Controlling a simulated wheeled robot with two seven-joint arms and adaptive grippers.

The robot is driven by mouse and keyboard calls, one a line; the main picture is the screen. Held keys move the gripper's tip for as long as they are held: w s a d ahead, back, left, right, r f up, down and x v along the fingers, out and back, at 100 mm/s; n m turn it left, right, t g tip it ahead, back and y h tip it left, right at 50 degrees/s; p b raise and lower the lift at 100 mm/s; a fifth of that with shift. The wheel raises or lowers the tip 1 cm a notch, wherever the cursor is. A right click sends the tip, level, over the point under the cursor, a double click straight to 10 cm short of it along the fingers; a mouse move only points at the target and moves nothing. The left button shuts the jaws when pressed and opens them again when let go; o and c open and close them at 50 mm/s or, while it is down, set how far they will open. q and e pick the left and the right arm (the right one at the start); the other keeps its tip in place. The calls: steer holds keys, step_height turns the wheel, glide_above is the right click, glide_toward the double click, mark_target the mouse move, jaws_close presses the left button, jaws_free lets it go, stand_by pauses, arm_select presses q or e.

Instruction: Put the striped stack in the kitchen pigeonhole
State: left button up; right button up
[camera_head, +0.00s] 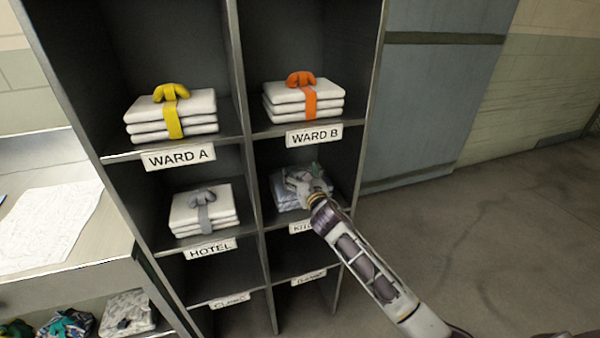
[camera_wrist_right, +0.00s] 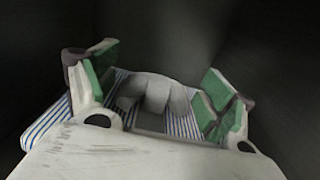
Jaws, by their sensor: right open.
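The blue-and-white striped stack (camera_head: 283,200) sits inside the kitchen pigeonhole, the right-hand compartment of the second visible row. Its label (camera_head: 299,228) is partly hidden by my right arm. My right gripper (camera_head: 312,178) reaches into this pigeonhole over the stack. In the right wrist view the gripper (camera_wrist_right: 158,75) is open, its green-padded fingers on either side of a grey knot (camera_wrist_right: 155,92) on top of the striped stack (camera_wrist_right: 46,122). A clear gap shows between knot and right finger. My left gripper is not in view.
Other pigeonholes hold a yellow-tied stack (camera_head: 172,115), an orange-tied stack (camera_head: 303,97) and a grey-tied stack (camera_head: 204,210). The lower two compartments look empty. A counter (camera_head: 90,245) with paper stands left, with several bundles below. Open floor (camera_head: 500,230) lies right.

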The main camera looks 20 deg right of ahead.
steer(key=shift+s, duration=1.25)
steer(key=shift+s+d, duration=0.1)
steer(key=shift+s, duration=1.45)
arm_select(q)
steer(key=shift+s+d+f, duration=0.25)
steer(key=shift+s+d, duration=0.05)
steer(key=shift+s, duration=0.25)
arm_select(e)
steer(key=shift+s+d, duration=0.1)
steer(key=shift+s, duration=2.6)
